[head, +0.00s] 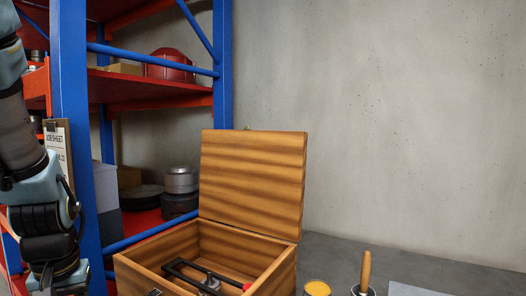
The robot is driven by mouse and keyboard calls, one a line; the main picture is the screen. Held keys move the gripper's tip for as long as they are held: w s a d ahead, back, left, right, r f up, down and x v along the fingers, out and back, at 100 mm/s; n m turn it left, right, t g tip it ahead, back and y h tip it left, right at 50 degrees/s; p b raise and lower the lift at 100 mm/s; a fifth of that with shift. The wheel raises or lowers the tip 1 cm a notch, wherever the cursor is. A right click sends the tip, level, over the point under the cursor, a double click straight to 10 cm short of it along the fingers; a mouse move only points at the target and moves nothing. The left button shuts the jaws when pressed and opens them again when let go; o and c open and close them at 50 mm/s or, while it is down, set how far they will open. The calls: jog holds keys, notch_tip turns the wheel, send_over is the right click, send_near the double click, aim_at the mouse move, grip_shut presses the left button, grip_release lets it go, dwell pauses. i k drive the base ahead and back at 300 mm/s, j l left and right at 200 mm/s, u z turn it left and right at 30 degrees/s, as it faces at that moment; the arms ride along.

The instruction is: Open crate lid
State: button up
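The wooden crate (190,242) stands low in the middle of the head view. Its lid (252,182) is open and stands roughly upright at the back of the crate, with its inner face toward me. Inside the crate lies a black frame-like tool with a red tip (207,281). A dark latch shows at the crate's front edge. My arm is at the left edge of the view, apart from the crate. My gripper points down at the bottom left, and its fingertips are cut off by the frame, so its opening is hidden.
A blue and red shelf rack (73,130) with pots and boxes stands behind my arm at left. A clipboard job sheet (58,150) hangs on it. Right of the crate are a tub of yellow material (317,288) and a wooden-handled tool (365,272). A concrete wall is behind.

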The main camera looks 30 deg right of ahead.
aim_at(252, 180)
jog(key=k+l, duration=0.45)
jog(key=l, duration=0.25)
jog(key=k+l, duration=0.25)
jog(key=l, duration=0.1)
